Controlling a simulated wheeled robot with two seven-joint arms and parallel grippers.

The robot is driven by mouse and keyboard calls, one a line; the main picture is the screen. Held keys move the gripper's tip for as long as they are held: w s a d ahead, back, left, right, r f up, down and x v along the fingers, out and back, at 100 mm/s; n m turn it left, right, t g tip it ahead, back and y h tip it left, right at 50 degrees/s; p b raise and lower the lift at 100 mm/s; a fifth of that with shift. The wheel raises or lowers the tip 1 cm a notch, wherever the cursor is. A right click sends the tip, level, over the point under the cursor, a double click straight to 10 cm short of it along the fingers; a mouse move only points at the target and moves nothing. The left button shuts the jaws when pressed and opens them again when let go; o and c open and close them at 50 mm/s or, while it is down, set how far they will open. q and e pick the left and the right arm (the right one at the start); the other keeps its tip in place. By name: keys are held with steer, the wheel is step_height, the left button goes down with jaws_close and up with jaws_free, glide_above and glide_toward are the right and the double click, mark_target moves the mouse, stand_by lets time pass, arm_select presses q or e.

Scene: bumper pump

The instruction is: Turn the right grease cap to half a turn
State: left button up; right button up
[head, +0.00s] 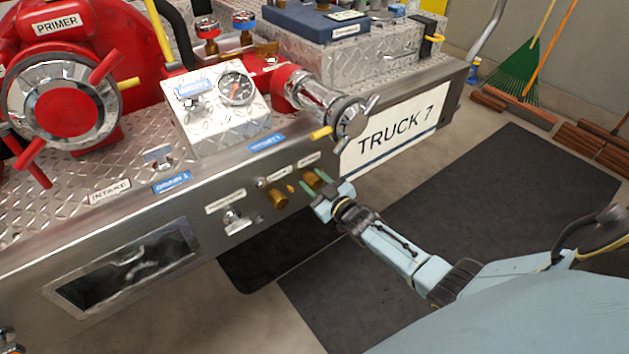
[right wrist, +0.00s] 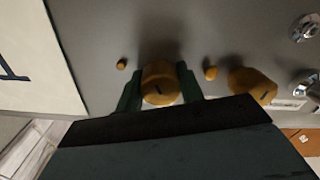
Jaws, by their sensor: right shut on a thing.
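The right grease cap (head: 311,180) is a brass-coloured round cap on the front face of the steel bumper. In the right wrist view the cap (right wrist: 160,83) sits between the two green fingers of my right gripper (right wrist: 160,92), which is shut on it. In the head view my right gripper (head: 313,187) reaches the cap from the lower right. A second brass cap (head: 277,199) is left of it and untouched; it also shows in the right wrist view (right wrist: 252,85). My left gripper is not in view.
A small orange fitting (right wrist: 210,72) lies between the two caps. A switch (head: 233,215) is further left on the bumper. The TRUCK 7 plate (head: 390,132) is right of the caps. A capped pipe outlet (head: 350,118) juts out above. Dark mats (head: 470,205) cover the floor in front.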

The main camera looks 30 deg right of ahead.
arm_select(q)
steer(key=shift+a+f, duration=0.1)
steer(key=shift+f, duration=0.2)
arm_select(e)
steer(key=m, duration=0.5)
steer(key=shift+m, duration=0.3)
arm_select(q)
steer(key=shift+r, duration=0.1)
arm_select(e)
steer(key=o, duration=1)
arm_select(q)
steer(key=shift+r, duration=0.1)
arm_select(e)
steer(key=shift+s, duration=0.2)
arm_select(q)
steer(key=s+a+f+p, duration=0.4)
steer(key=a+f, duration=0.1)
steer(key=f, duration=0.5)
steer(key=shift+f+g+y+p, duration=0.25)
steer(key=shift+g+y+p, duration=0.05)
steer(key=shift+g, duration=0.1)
arm_select(e)
steer(key=s+d, duration=0.1)
steer(key=s, duration=1.2)
steer(key=shift+d, duration=0.15)
